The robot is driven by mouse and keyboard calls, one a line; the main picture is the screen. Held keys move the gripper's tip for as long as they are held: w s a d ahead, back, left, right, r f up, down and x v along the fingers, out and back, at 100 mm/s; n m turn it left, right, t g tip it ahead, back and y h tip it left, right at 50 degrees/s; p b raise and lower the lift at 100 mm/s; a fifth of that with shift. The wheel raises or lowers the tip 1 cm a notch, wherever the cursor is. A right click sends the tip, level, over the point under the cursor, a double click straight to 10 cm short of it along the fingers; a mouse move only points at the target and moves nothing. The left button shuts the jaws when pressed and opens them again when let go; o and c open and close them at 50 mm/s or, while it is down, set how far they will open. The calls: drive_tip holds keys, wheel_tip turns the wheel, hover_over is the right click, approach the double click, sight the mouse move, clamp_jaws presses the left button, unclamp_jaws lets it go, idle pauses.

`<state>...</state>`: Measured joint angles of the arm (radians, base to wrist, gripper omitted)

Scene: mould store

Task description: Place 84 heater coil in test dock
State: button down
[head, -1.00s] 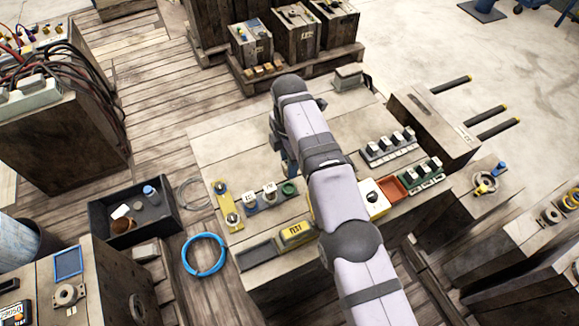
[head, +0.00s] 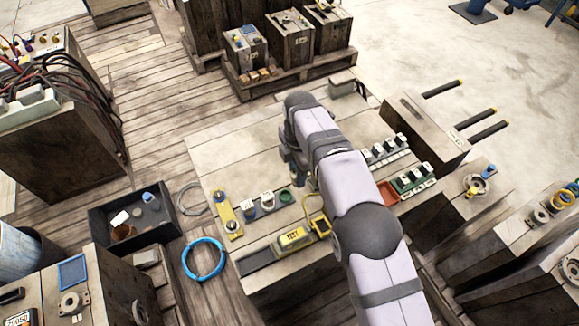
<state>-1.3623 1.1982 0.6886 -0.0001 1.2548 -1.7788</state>
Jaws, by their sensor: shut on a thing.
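My gripper (head: 307,181) shows only in part, beside and under my arm over the middle of the table (head: 225,150). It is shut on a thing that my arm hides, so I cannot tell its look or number. A yellow block marked TEST (head: 293,238) lies near the table's front edge, with a yellow-rimmed square (head: 320,224) beside it on the right, partly bare to view. Two white-topped round pieces (head: 267,199) and a green round piece (head: 286,196) stand in a row left of my gripper; their marks are too small to read.
A yellow strip with knobs (head: 228,216) lies at the table's left. An orange-red tray (head: 387,192) and rows of grey and green blocks (head: 414,178) are right of my arm. A dark bin (head: 98,217) and blue hose ring (head: 204,259) lie on the floor left.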

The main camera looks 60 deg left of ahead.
drive_tip(key=w+d+f+p, duration=0.1)
drive_tip(key=w+d+p, duration=0.1)
drive_tip(key=d, duration=1)
drive_tip(key=shift+w+p, duration=0.15)
drive_tip(key=shift+p, duration=0.65)
drive_tip(key=shift+f, duration=0.25)
drive_tip(key=shift+f+b, duration=1.95)
drive_tip(key=shift+f, duration=0.6)
drive_tip(key=shift+f+b, duration=0.4)
drive_tip(key=shift+f, duration=0.4)
drive_tip(key=c, duration=1)
unclamp_jaws()
drive_tip(key=shift+c, duration=0.2)
drive_tip(key=shift+r, duration=0.1)
wheel_tip(320, 180, up, 7)
drive_tip(key=p, duration=0.5)
drive_tip(key=shift+r, duration=0.2)
